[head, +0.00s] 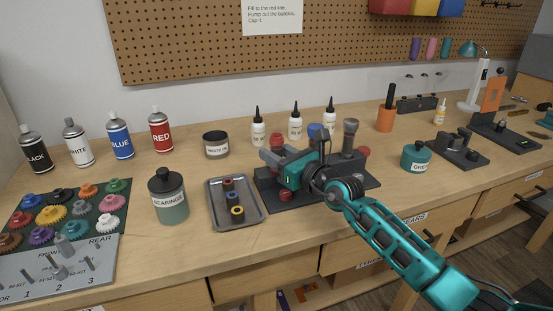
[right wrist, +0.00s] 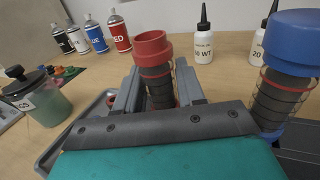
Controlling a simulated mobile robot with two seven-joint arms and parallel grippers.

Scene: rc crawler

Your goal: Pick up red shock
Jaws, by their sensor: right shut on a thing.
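The red shock (right wrist: 151,48) has a red cap above a dark body with a coil spring. In the right wrist view it stands roughly upright between the two grey fingers of my right gripper (head: 274,156), which is shut on it. Its lower end is hidden behind the gripper's front plate, so I cannot tell whether it touches the stand (head: 346,192). In the head view the gripper covers most of the shock. A blue-capped shock (right wrist: 290,40) stands to the right of the gripper in the wrist view. My left gripper is not in view.
A grey tray (head: 254,216) with small rings lies left of the stand. A bearings jar (head: 168,197) is further left. White bottles (head: 295,126) stand behind. A teal grease tub (head: 415,156) is to the right. Bare wood shows in front of the tray.

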